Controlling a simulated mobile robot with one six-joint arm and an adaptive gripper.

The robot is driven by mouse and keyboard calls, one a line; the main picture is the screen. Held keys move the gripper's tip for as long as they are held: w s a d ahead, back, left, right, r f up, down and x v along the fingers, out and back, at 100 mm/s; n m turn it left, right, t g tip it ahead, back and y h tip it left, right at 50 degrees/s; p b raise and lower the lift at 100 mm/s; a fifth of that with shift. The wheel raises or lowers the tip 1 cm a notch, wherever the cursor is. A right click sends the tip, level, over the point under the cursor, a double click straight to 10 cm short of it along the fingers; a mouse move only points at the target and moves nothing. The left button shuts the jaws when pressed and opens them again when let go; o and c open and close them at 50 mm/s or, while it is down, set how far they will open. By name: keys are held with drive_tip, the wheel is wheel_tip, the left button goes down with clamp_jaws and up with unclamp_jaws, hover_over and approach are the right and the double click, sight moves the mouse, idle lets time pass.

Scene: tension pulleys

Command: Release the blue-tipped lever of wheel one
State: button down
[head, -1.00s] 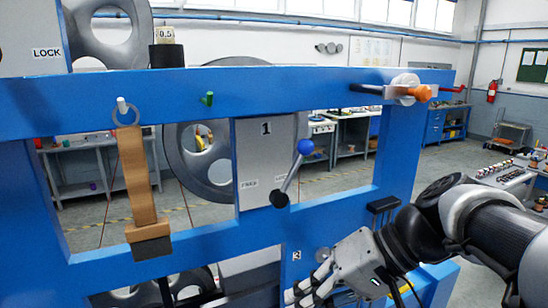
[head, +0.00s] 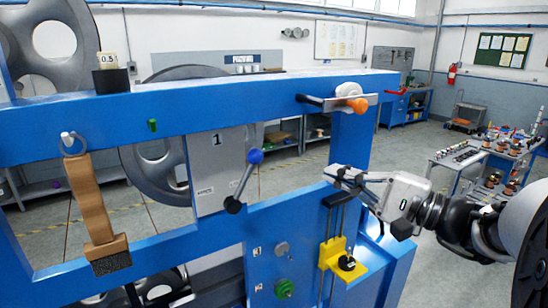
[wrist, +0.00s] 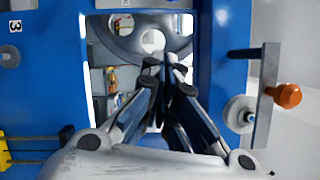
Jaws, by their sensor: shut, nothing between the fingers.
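The lever of wheel one has a blue ball tip (head: 255,156) and a dark pivot (head: 232,205). It sits on a grey plate (head: 216,172) marked 1, tilted with its tip up and to the right. My gripper (head: 333,173) is shut and empty, right of the lever and clear of it, in front of the blue frame's right post. In the wrist view my shut fingers (wrist: 166,66) point toward an opening in the frame. The lever cannot be made out there. Wheel one (head: 150,160) stands behind the plate, partly hidden.
An orange knob (head: 357,105) sticks out at the frame's upper right, above my gripper. A yellow bracket (head: 345,262) is below it, and a green knob (head: 284,289) is lower left. A brush (head: 95,215) hangs on the left.

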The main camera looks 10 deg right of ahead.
drive_tip(key=shift+a, duration=0.15)
drive_tip(key=w+a+r+p, duration=0.1)
drive_tip(key=w+a, duration=0.5)
drive_tip(key=a, duration=0.3)
drive_tip(key=shift+a+r+p, duration=0.35)
drive_tip(key=shift+p, duration=0.05)
drive_tip(key=shift+s+r, duration=0.1)
drive_tip(key=shift+s, duration=0.1)
drive_tip(key=shift+a+r, duration=0.1)
drive_tip(key=shift+a, duration=0.05)
